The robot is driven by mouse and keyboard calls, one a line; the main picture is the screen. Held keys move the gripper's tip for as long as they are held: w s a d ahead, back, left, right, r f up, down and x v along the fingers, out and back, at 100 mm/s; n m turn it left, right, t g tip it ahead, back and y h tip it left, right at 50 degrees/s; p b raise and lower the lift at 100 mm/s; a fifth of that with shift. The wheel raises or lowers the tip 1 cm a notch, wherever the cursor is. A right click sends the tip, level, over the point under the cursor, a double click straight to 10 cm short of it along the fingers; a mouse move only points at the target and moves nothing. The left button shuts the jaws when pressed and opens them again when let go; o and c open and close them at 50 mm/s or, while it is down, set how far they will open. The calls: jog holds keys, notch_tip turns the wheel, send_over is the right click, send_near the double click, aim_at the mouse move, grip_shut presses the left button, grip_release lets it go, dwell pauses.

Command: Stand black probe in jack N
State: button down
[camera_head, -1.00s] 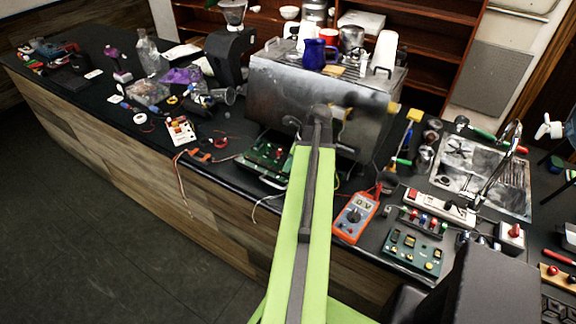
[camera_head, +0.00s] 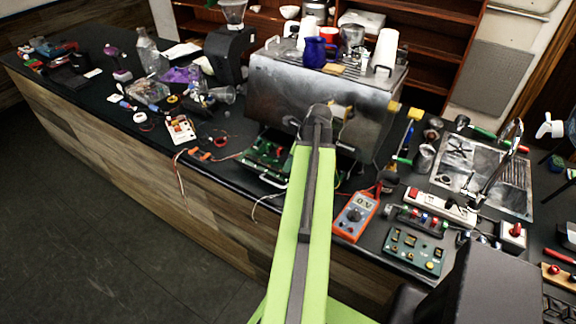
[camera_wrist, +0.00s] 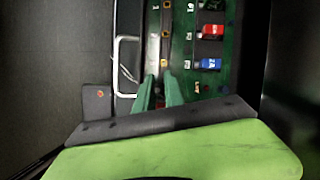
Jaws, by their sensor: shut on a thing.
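A green circuit board (camera_head: 268,158) lies at the counter's front edge, below the steel brewer. The wrist view shows the board (camera_wrist: 186,45) close up, with a column of small gold-edged sockets (camera_wrist: 166,35) and red and blue parts beside it. My gripper (camera_wrist: 160,88) is over the board's near part, its two green fingers close together. It is shut on a thin dark thing, taken as the black probe, which is barely visible between the fingers. I cannot tell whether its tip touches a jack. Jack N cannot be told apart here. The orange multimeter (camera_head: 355,214) lies to the right.
The steel brewer (camera_head: 322,90) stands close behind the board. A white metal handle (camera_wrist: 123,62) is left of the sockets. A second green panel (camera_head: 414,250) and a power strip (camera_head: 440,206) are on the right. Tools and loose parts crowd the counter's left.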

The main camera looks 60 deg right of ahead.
jog(key=c, duration=1.3)
grip_release()
jog(key=shift+c, duration=0.2)
jog(key=shift+r, duration=0.1)
jog(key=p+v, duration=1.6)
jog(key=v, duration=0.1)
jog(key=shift+r, duration=0.1)
